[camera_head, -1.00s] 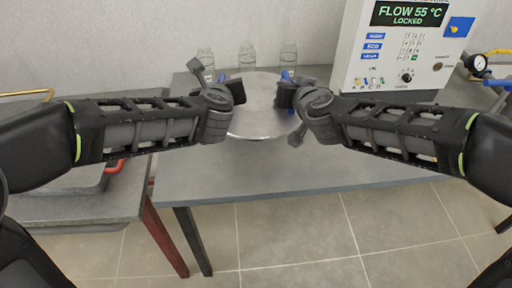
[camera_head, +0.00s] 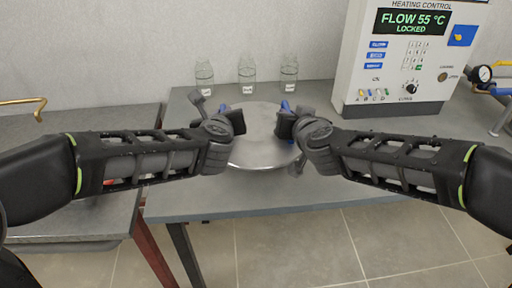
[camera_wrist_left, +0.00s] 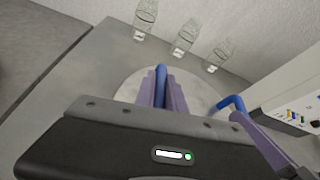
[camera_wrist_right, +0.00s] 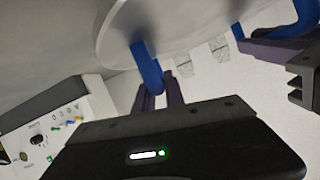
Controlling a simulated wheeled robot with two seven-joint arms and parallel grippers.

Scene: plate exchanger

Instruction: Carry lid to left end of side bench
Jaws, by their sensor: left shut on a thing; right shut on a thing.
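The lid (camera_head: 262,150) is a round, flat grey metal disc with blue handles. It is level over the grey bench (camera_head: 330,190) in the head view; I cannot tell whether it touches the top. My left gripper (camera_head: 222,110) is shut on the left blue handle, which shows between its fingers in the left wrist view (camera_wrist_left: 160,85). My right gripper (camera_head: 286,108) is shut on the right blue handle, also seen in the right wrist view (camera_wrist_right: 147,68). The lid's front edge is clear of the arms.
Several glass bottles (camera_head: 247,76) stand at the back of the bench near the wall. A white heating control box (camera_head: 400,65) stands at the back right, with a gauge (camera_head: 482,74) and pipes beyond. Another grey bench (camera_head: 60,222) with a brass handle (camera_head: 25,103) adjoins on the left.

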